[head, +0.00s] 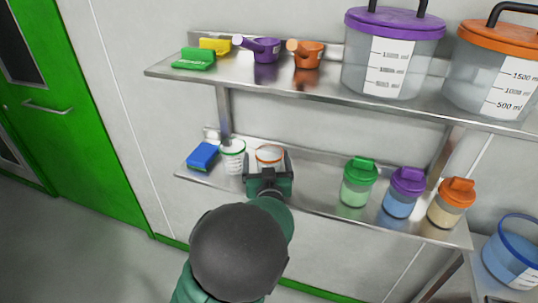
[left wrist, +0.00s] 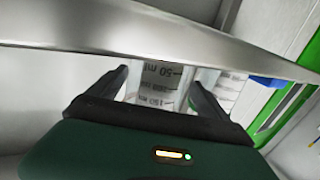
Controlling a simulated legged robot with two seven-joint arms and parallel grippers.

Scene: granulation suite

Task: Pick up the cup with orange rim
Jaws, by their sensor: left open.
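The cup with orange rim (head: 269,154) stands upright on the lower shelf. My left gripper (head: 268,172) is at the shelf's front, right at this cup and hiding its lower part in the head view. In the left wrist view the clear cup with volume marks (left wrist: 158,84) is between the two fingers of my left gripper (left wrist: 160,92). The fingers are open, one on each side; I cannot tell whether either touches it. My right gripper is not in view.
A green-rimmed cup (head: 233,157) stands close on the left, beside a blue sponge (head: 203,156). Green (head: 358,182), purple (head: 403,193) and orange-lidded (head: 451,203) bottles stand to the right. The upper shelf (head: 210,75) overhangs, holding scoops and large lidded containers.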

